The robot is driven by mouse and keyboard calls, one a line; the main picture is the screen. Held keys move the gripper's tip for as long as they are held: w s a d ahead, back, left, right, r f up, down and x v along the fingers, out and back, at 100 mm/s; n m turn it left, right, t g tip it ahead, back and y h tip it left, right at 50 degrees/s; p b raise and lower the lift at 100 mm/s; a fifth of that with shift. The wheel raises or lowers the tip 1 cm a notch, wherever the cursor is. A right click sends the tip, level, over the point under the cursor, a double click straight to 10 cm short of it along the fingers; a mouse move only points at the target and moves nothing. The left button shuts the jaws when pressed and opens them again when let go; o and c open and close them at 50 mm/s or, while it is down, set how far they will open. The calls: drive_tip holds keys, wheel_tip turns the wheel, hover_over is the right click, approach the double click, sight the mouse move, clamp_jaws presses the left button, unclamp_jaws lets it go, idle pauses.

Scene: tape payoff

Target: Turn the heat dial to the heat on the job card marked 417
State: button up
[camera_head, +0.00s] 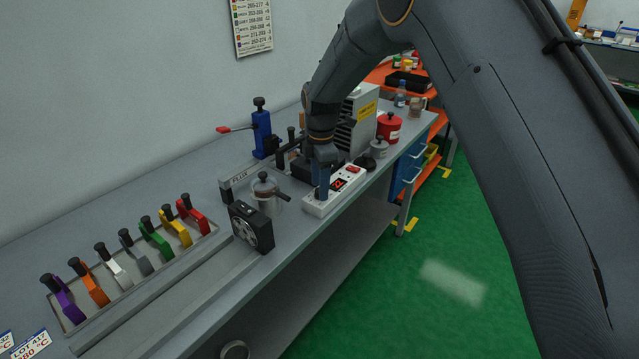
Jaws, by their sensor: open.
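The white control box (318,207) stands near the front edge of the bench, with a small red digital display (339,186) and a red switch (353,169). My gripper (322,190) points down over the left part of this box, its fingers open. The heat dial cannot be made out; the gripper covers that part of the box. A job card (30,345) at the lower left corner appears to read LOT 417 with a temperature in °C, its figure partly cut off and too small to read surely. Another card (5,341) beside it is mostly out of view.
Several coloured-handled tools (150,240) lie in a tray at left. A lidded pot (265,194) and a black fan-like box (252,228) stand left of the control box. A blue clamp (262,133) stands behind; a red canister (388,127) is at right. A colour chart (251,27) hangs on the wall.

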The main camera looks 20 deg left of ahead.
drive_tip(key=shift+f, duration=0.5)
drive_tip(key=shift+c, duration=0.2)
drive_tip(key=c, duration=1)
